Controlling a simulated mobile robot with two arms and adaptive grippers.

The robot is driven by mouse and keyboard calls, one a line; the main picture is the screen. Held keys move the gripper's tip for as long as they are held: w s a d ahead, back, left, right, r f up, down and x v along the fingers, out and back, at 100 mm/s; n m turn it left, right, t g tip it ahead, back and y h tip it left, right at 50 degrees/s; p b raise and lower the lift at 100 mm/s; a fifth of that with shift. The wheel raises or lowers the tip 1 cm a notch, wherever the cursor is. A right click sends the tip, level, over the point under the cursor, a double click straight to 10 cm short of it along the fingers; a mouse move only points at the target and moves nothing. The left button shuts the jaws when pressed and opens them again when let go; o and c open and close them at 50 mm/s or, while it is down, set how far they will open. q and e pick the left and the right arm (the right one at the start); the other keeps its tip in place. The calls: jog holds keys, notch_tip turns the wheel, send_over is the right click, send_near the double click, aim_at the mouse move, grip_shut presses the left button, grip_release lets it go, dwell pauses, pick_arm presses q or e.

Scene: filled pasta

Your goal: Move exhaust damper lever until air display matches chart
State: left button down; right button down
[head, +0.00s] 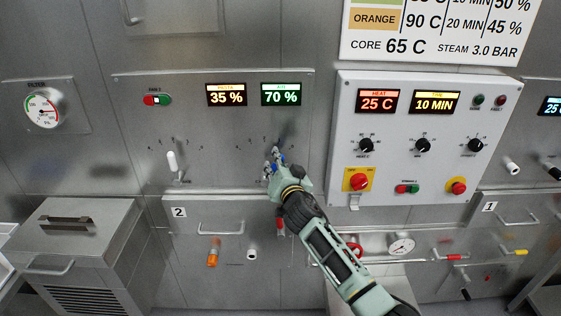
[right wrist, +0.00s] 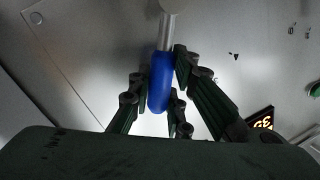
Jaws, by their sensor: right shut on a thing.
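The exhaust damper lever shows in the right wrist view as a blue handle (right wrist: 161,84) on a metal stem. My right gripper (head: 274,160) is shut on the blue handle, with its fingers on both sides of it. In the head view the gripper hides most of the lever. The green air display (head: 281,94) above it reads 70 %. The chart (head: 430,56) at the top right is cut off by the frame. Its orange row reads 90 C, 20 MIN, 45 %, and a row above shows 10 MIN, 50 %. My left gripper is not in view.
An orange display (head: 226,94) reads 35 %. A white-handled lever (head: 172,162) stands left on the same panel. The right control box (head: 430,177) has displays of 25 C and 10 MIN, knobs and switches. A steel cabinet (head: 75,220) is at lower left.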

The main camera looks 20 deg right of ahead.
jog(key=shift+w+a+r+n+p, duration=0.15)
jog(key=shift+a+n+p, duration=0.15)
jog(key=shift+a+n, duration=0.4)
jog(key=shift+d, duration=0.15)
jog(key=c, duration=1.6)
grip_release()
jog(key=s, duration=0.8)
jog(key=s+r, duration=0.1)
jog(key=s, duration=0.3)
jog(key=shift+a, duration=0.2)
